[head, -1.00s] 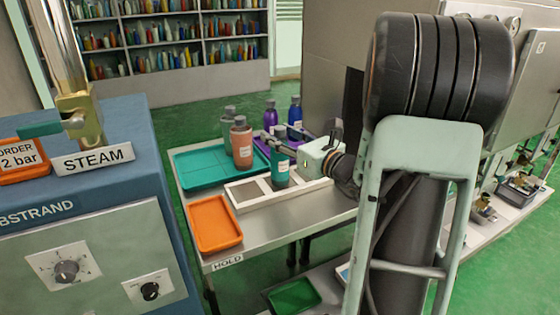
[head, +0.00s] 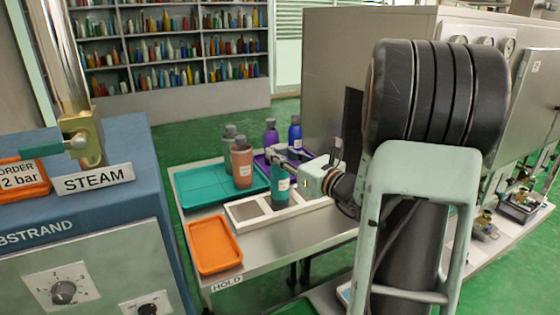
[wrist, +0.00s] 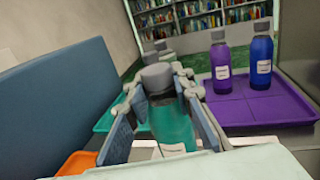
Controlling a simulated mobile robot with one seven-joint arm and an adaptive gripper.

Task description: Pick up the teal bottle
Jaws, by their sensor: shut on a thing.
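The teal bottle (head: 280,190) stands upright at the white-framed tray (head: 245,218) in the head view. Its grey cap and teal body (wrist: 172,125) fill the middle of the wrist view. My gripper (wrist: 158,88) is shut on the bottle, with one finger pad on each side of it. In the head view my gripper (head: 283,158) reaches in from the right. The bottle's base is hidden in the wrist view, and I cannot tell whether it touches the tray.
The purple tray (wrist: 245,112) holds a purple bottle (wrist: 220,68) and a blue bottle (wrist: 262,60). An orange tray (head: 212,245) lies at the front left.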

